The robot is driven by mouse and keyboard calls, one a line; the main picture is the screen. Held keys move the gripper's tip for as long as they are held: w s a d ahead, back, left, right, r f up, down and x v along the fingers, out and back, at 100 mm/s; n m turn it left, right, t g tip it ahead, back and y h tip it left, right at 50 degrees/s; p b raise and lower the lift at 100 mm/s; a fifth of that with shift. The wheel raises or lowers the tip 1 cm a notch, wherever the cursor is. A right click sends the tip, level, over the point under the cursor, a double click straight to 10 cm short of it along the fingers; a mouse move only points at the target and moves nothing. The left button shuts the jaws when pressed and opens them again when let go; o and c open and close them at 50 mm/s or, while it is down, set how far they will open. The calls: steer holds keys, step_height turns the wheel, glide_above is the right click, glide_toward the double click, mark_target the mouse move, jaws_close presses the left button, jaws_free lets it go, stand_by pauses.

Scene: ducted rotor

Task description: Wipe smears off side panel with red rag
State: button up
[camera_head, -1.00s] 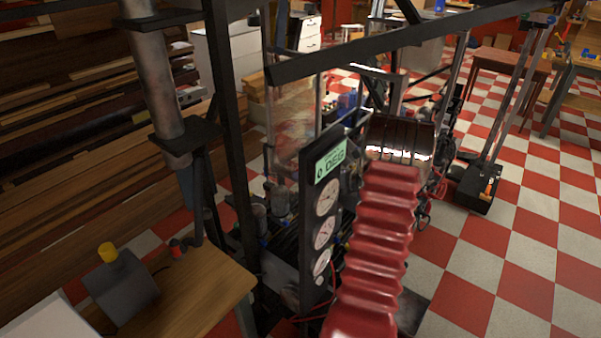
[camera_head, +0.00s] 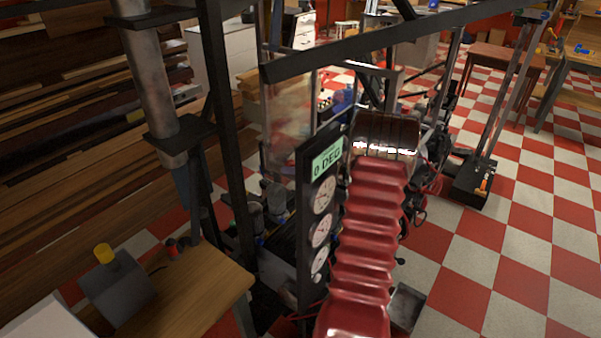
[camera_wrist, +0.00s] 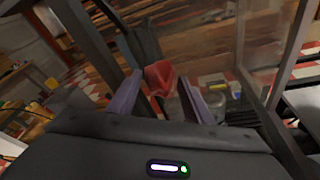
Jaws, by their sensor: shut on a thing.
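The red rag (camera_wrist: 160,77) is held between the two purple fingers of my gripper (camera_wrist: 160,92) in the wrist view. The rag looks bunched and hangs in front of the fingertips. The clear side panel (camera_head: 290,112) stands upright in the dark frame in the head view, left of my arm, with faint brownish smears on it. In the wrist view a clear pane (camera_wrist: 245,40) fills the upper right, apart from the rag in the picture. The gripper and rag are hidden behind my arm in the head view.
A black gauge board (camera_head: 320,215) reading 0 DEG stands close left of my arm. A dark beam (camera_head: 385,45) crosses above the panel. A wooden bench (camera_head: 190,300) with a grey box (camera_head: 118,285) is at lower left. The checkered floor (camera_head: 510,250) at right is mostly clear.

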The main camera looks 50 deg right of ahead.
steer(key=shift+w+a, duration=0.2)
steer(key=shift+w, duration=1.6)
steer(key=shift+w+a, duration=0.1)
steer(key=shift+w, duration=0.65)
steer(key=shift+w+a+r, duration=0.1)
steer(key=shift+w+a, duration=0.05)
steer(key=shift+w, duration=0.2)
